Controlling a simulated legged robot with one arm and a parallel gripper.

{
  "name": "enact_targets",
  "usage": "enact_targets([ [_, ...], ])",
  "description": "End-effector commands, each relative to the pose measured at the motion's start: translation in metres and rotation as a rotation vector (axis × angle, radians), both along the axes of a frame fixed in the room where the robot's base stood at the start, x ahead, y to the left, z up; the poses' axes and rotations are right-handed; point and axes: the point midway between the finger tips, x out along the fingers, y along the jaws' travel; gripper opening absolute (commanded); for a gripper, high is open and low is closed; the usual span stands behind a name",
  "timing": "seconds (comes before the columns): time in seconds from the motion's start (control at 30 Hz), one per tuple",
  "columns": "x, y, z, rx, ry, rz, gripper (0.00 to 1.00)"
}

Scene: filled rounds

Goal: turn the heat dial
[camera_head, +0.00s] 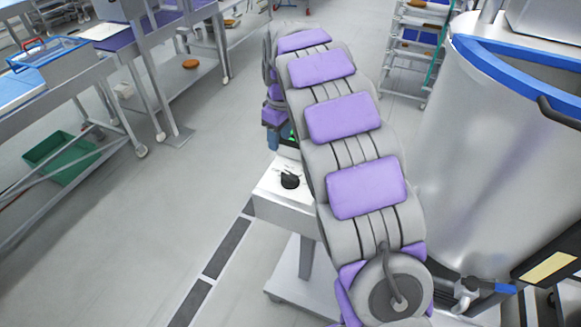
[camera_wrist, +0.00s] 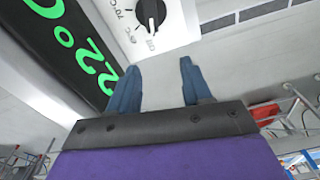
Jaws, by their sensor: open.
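The heat dial (camera_wrist: 151,14) is a black round knob on a white panel with temperature marks around it, at the top of the wrist view. It also shows in the head view (camera_head: 290,181) on a white-topped unit, left of my arm. My gripper (camera_wrist: 158,75) has two blue fingers, spread apart with nothing between them. In the wrist view the dial lies beyond the fingertips, apart from them. A black display (camera_wrist: 60,45) with green digits reading about 22° sits left of the dial. In the head view my arm hides part of the unit, and the gripper is mostly hidden.
A large steel vat (camera_head: 480,170) with a blue rim stands right of my arm. Steel tables (camera_head: 50,85) and a green crate (camera_head: 60,158) are at the left. A rack (camera_head: 415,45) stands at the back. Floor left of the dial's unit is clear.

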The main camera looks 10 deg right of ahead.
Motion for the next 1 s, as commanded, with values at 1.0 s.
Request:
enact_targets([
  [1.0,-0.022,-0.031,-0.104,-0.048,0.048,-0.090,0.49],
])
